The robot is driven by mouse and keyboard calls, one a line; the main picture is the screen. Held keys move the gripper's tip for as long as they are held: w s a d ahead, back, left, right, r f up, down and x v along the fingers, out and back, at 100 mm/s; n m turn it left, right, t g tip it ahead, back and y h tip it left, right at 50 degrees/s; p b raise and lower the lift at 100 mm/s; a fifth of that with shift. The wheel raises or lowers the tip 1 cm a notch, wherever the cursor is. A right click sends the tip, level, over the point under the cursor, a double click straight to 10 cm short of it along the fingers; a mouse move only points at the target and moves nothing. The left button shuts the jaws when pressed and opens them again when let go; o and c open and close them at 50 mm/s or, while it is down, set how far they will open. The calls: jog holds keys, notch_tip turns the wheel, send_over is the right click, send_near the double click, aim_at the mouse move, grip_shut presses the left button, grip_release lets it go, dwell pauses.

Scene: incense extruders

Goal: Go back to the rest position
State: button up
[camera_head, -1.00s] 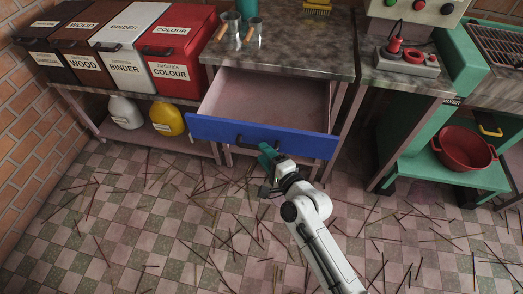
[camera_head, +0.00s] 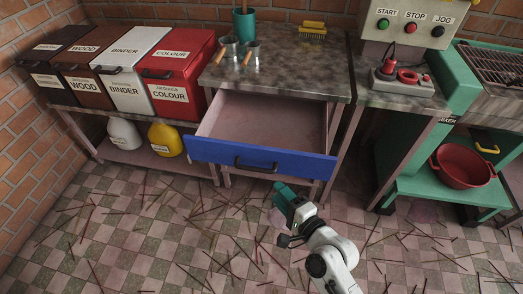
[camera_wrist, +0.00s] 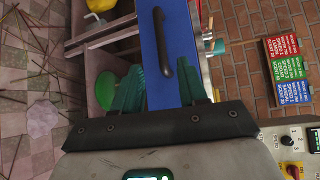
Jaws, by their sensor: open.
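My gripper (camera_head: 287,194) with its teal fingers is open and empty, in front of and below the drawer. It stands apart from the drawer's dark handle (camera_head: 254,165). The blue-fronted drawer (camera_head: 310,164) is pulled out, and the visible part of its inside is empty. In the wrist view, my open fingers (camera_wrist: 170,92) show at the bottom of the blue drawer front (camera_wrist: 152,50). The dark handle (camera_wrist: 170,40) lies beyond them, with nothing between the fingers.
Bins stand on the left, including a red one marked COLOUR (camera_head: 175,80). A yellow jug (camera_head: 166,139) sits on the shelf below. Metal cups (camera_head: 250,52) stand on the worktop. A red basin (camera_head: 464,166) is on the green machine. Thin sticks litter the tiled floor.

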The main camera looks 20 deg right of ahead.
jog(key=s+d+r+n+g+h+p, duration=0.1)
jog(key=s+d+n+g+p, duration=0.1)
jog(key=s+n+g, duration=0.5)
jog(key=s+d+r+n+g+h+p, duration=0.1)
jog(key=s+n+g, duration=0.7)
jog(key=s, duration=0.9)
jog(key=d+n+h+p, duration=0.1)
jog(key=d+n+p, duration=0.1)
jog(key=d, duration=0.1)
jog(key=shift+s+r, duration=0.25)
jog(key=shift+s, duration=0.1)
